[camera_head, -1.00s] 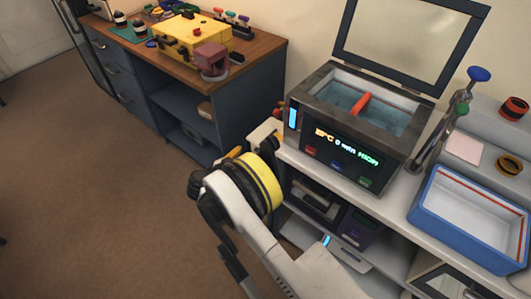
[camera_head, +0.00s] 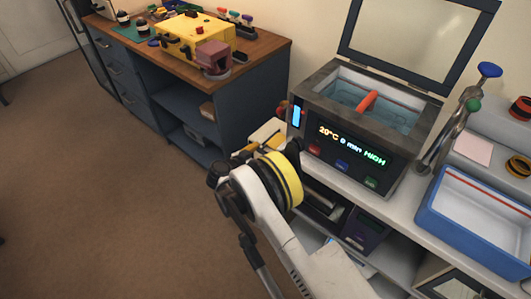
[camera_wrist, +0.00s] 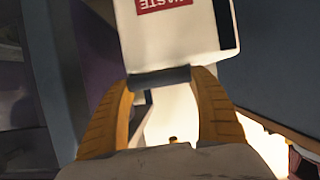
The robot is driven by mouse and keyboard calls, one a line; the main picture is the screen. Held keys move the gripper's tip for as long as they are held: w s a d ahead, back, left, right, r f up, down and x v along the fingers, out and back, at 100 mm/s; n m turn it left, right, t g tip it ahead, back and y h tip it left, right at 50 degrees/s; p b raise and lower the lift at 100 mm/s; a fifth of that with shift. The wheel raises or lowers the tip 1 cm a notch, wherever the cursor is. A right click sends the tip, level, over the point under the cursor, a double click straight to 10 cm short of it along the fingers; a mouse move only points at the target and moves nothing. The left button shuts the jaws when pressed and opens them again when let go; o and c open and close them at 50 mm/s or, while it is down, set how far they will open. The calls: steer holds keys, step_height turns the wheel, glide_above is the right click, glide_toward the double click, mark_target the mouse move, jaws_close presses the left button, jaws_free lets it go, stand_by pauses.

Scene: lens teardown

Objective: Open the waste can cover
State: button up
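The white waste can (camera_wrist: 180,35) fills the top middle of the wrist view, its red label (camera_wrist: 164,4) reading WASTE upside down. A dark bar (camera_wrist: 160,76) runs along its near edge; I cannot tell if it belongs to the cover. My gripper (camera_wrist: 164,80) has its two orange fingers spread apart at either end of this bar; contact is unclear. In the head view, a pale top that looks like the can (camera_head: 268,131) shows between the two benches, just beyond my gripper (camera_head: 250,146), partly hidden by my wrist.
A white bench to the right holds a water bath (camera_head: 355,135) with its lid raised and a blue tray (camera_head: 480,240). Its lower shelves are close beside my arm. A wooden-topped bench (camera_head: 265,55) stands behind left. The brown floor (camera_head: 90,200) at left is clear.

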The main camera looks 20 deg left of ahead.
steer(key=s+a, duration=0.3)
steer(key=s, duration=0.4)
steer(key=o, duration=1.4)
steer(key=shift+o, duration=0.2)
steer(key=v, duration=1.2)
